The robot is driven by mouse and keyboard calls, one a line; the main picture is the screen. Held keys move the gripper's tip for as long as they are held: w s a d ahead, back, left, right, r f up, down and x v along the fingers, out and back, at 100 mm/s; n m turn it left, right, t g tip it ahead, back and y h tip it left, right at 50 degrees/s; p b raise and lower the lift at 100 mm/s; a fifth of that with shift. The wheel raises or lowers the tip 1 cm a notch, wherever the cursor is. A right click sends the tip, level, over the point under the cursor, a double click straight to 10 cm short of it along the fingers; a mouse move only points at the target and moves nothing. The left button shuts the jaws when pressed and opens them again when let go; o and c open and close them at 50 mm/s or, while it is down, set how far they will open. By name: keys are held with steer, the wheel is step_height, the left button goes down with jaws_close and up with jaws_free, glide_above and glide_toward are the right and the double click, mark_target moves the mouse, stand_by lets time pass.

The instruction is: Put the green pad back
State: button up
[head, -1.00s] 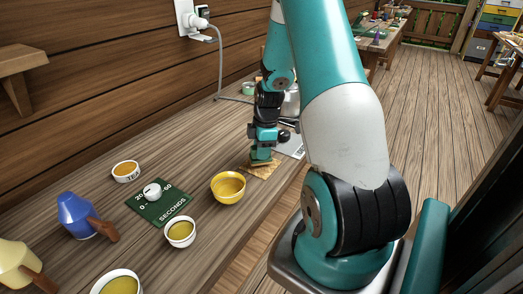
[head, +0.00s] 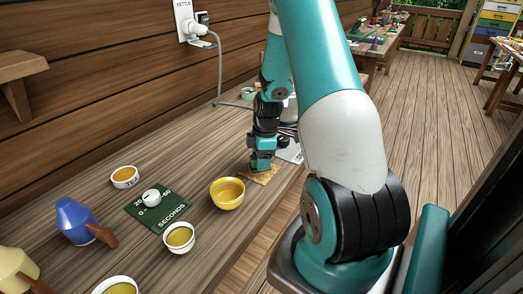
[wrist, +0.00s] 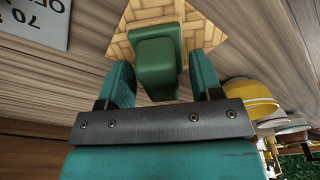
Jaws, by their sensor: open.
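The green pad (wrist: 156,62) is a small rounded block on a square woven mat (wrist: 118,42) in the wrist view. My gripper (wrist: 163,80) is open, with one teal finger on each side of the pad. I cannot tell whether either finger touches it. In the head view my gripper (head: 262,160) is low over the woven mat (head: 264,178), beyond the yellow bowl. There the pad is hard to tell apart from the fingers.
A yellow bowl (head: 227,194) stands near the mat. Closer are a green dial board (head: 172,214) marked SECONDS, a small bowl (head: 179,238), a TEA bowl (head: 125,177) and a blue jug (head: 76,221). A light printed sheet (head: 290,152) lies behind the mat.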

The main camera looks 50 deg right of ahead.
step_height(320, 180, up, 18)
steer(key=s+d+b, duration=0.1)
steer(key=b, duration=0.1)
steer(key=s+a+r+m+y, duration=0.1)
steer(key=a+r+y, duration=0.15)
steer(key=a, duration=2.35)
steer(key=s+a+m+g, duration=0.1)
steer(key=s+a, duration=1.2)
steer(key=shift+a+r+m+y, duration=0.15)
steer(key=shift+r+m+y, duration=0.2)
steer(key=shift+r, duration=0.1)
